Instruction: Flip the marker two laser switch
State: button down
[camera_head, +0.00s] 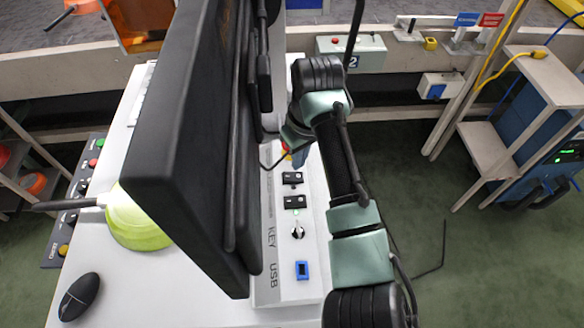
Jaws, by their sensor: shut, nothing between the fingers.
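A narrow light grey control panel (281,292) stands beside the big black monitor. Two black switches, an upper one (292,178) and a lower one (295,202), sit on it one behind the other. Their labels are too small to read, so I cannot tell which is the marker two laser switch, or its position. My gripper (300,157) is at the far part of the panel, just beyond the upper switch. It is shut and empty, and mostly hidden by my wrist. I cannot tell whether it touches the panel.
A round key switch (297,232) and a blue USB port (302,271) lie nearer on the panel. The black monitor (170,120) stands close on the left. A green pan (135,222) and a mouse (79,296) are on the white desk.

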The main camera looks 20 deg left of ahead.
aim_at(298, 177)
notch_tip(298, 177, up, 4)
jog(key=p, duration=0.3)
jog(key=shift+f, duration=0.1)
dwell(0.5)
